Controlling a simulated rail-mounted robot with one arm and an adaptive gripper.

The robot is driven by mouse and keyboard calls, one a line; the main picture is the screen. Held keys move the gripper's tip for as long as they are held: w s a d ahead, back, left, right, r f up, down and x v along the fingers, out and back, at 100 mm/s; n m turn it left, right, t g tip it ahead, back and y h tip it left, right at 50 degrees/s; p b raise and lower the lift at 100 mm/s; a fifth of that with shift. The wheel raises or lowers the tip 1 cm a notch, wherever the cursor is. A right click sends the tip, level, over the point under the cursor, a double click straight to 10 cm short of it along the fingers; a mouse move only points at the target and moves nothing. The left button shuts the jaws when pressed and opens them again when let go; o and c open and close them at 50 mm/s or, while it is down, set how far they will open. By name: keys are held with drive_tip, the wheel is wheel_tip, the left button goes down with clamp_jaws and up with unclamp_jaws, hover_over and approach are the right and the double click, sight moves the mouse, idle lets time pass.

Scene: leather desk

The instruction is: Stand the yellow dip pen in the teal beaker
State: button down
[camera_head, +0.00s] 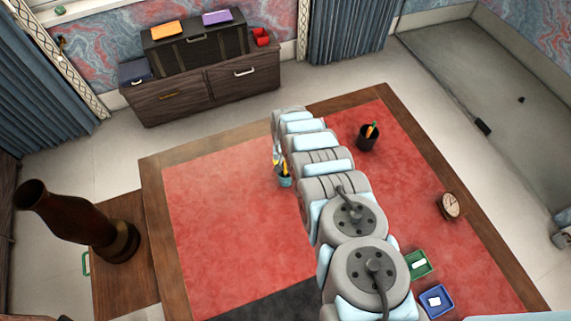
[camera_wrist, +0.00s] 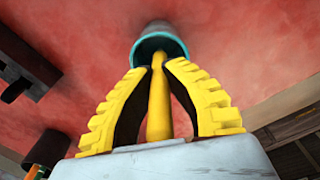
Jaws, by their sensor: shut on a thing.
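The teal beaker (camera_head: 285,181) stands upright on the red desk top, partly hidden by my arm in the head view. In the wrist view the beaker (camera_wrist: 160,38) shows with its mouth facing my gripper. My gripper (camera_wrist: 154,72) has yellow fingers with dark pads, shut on the yellow dip pen (camera_wrist: 159,105). The pen's far end lies over the dark opening of the beaker in the wrist view. I cannot tell how deep it reaches inside. In the head view my gripper (camera_head: 277,163) is small and at the beaker's mouth, mostly blocked by my arm.
A black cup (camera_head: 367,142) holding an orange and green item stands right of my arm. A round clock (camera_head: 451,205), a green tray (camera_head: 428,268) and a blue tray (camera_head: 447,306) lie along the right side. The desk's left half is clear. A tall brown vase (camera_head: 75,220) stands left.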

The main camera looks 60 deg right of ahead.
drive_tip(key=shift+f, duration=0.45)
drive_tip(key=c, duration=1.1)
unclamp_jaws()
drive_tip(key=shift+r, duration=0.2)
drive_tip(key=shift+r, duration=5.9)
